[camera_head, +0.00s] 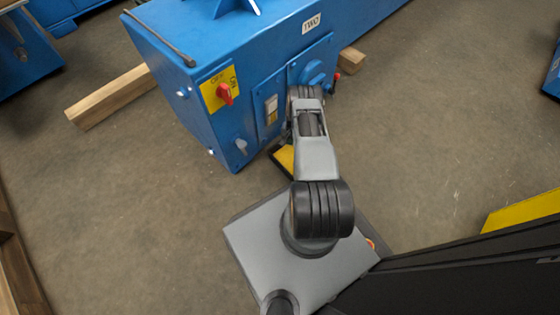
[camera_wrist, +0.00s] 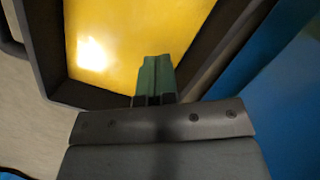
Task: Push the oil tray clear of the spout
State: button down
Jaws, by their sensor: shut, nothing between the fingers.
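The oil tray (camera_head: 280,169) is on the floor against the front of the blue machine, partly hidden behind my arm. It has a dark rim and a yellow surface inside. In the wrist view the tray (camera_wrist: 52,50) fills the upper left, with a bright glint on the yellow. My gripper (camera_wrist: 152,78) is shut and empty, its green fingertips at the near rim of the tray. I cannot tell whether they touch it. In the head view my arm hides the gripper. I cannot make out the spout.
The blue machine (camera_head: 225,130), marked TWO, stands on wooden beams (camera_head: 110,95) close beyond my arm. A red switch (camera_head: 224,93) and a red-tipped lever (camera_head: 336,78) are on its front. Floor to the right is open. A yellow patch (camera_head: 520,210) is at the right.

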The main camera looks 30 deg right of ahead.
jog(key=shift+a+f, duration=0.1)
jog(key=shift+f, duration=0.25)
jog(key=shift+s+a, duration=0.2)
jog(key=shift+a, duration=0.05)
jog(key=s+a, duration=0.3)
jog(key=a, duration=0.1)
jog(key=s+a, duration=0.4)
jog(key=shift+s+a, duration=0.2)
jog(key=shift+f+b, duration=0.4)
jog(key=shift+f, duration=0.1)
jog(key=shift+f+b, duration=0.3)
jog(key=shift+b, duration=0.1)
jog(key=shift+d, duration=0.1)
